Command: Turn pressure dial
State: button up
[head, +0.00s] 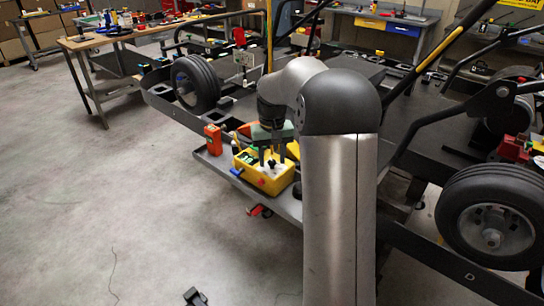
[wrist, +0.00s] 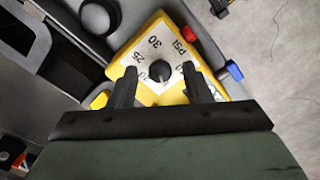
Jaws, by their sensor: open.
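The pressure dial is a dark round knob (wrist: 158,72) on a white face with numbers, among them 25 and 30, and the letters PSI. It sits on top of a yellow box (head: 266,180), which also shows in the wrist view (wrist: 140,48). My gripper (wrist: 160,78) is open above the box, with one finger on each side of the knob. Whether the fingers touch the knob cannot be told. In the head view my gripper (head: 270,155) points down over the box, and my arm covers part of that area. The lower dial numbers are partly hidden by the fingers.
The box stands on a grey tray (head: 222,164) beside the kart stand. An orange-red block (head: 213,139) and a blue piece (head: 237,171) are close by. A black wheel (head: 195,84) is behind. Open floor (head: 120,200) lies to the left.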

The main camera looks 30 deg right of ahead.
grip_shut()
jog(key=shift+n, duration=0.3)
jog(key=n+p, duration=0.2)
jog(key=n, duration=0.3)
jog(key=shift+r, duration=0.1)
jog(key=n+p, duration=0.2)
jog(key=n, duration=0.4)
jog(key=shift+n, duration=0.3)
dwell(0.3)
grip_release()
